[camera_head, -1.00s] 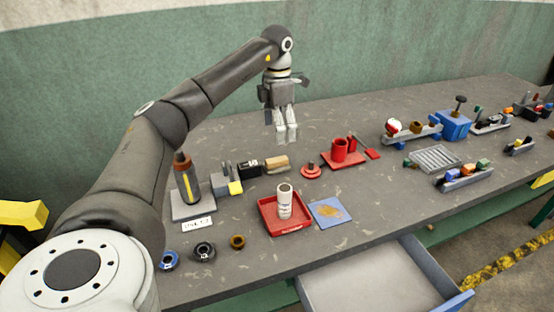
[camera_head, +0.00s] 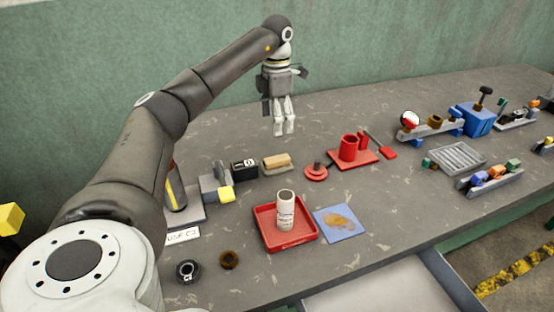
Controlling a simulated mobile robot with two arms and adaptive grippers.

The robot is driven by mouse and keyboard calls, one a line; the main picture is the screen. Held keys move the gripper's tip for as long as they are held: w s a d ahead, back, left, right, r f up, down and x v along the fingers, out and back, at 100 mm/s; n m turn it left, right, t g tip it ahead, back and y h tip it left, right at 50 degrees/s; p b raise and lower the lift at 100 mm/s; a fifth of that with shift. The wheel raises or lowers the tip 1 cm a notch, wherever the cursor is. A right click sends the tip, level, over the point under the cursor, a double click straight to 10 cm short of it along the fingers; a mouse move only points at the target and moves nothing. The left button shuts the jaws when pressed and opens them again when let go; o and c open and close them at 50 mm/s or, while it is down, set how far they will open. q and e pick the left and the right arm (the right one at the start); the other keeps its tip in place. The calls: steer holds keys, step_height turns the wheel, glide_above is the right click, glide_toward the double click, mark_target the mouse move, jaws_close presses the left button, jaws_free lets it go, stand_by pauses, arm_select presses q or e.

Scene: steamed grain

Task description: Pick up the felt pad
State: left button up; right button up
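A flat blue square (camera_head: 341,223) with a brown patch lies on the bench, right of the red tray. A tan block (camera_head: 277,161) with a greyish base lies further back. I cannot tell for certain which of the two is the felt pad. My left gripper (camera_head: 284,128) hangs with its fingers pointing down above the back of the bench, behind the tan block and apart from it. Nothing shows between its fingers. They look close together, but the angle hides how wide they stand. My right gripper is not in view.
The red tray (camera_head: 304,238) holds a white cylinder (camera_head: 286,211). A red stand (camera_head: 353,157) with cups and small racks (camera_head: 490,181) are to the right. A dark bottle (camera_head: 175,192) is partly behind my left arm. An open drawer (camera_head: 400,290) juts out in front.

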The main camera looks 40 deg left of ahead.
arm_select(q)
steer(key=f+b, duration=0.1)
steer(key=f, duration=0.1)
steer(key=f+b, duration=0.1)
steer(key=f, duration=0.1)
steer(key=shift+w+a+f+b, duration=0.15)
steer(key=shift+w+b, duration=0.05)
steer(key=shift+b, duration=0.15)
glide_above(277, 158)
step_height(277, 158, down, 4)
steer(key=shift+a+f, duration=0.1)
steer(key=shift+f, duration=0.1)
steer(key=shift+w+f, duration=0.1)
steer(key=shift+f, duration=0.5)
step_height(277, 158, down, 4)
steer(key=shift+r+p, duration=0.25)
steer(key=shift+p, duration=0.35)
steer(key=shift+f, duration=0.65)
steer(key=shift+c, duration=0.7)
steer(key=c, duration=1)
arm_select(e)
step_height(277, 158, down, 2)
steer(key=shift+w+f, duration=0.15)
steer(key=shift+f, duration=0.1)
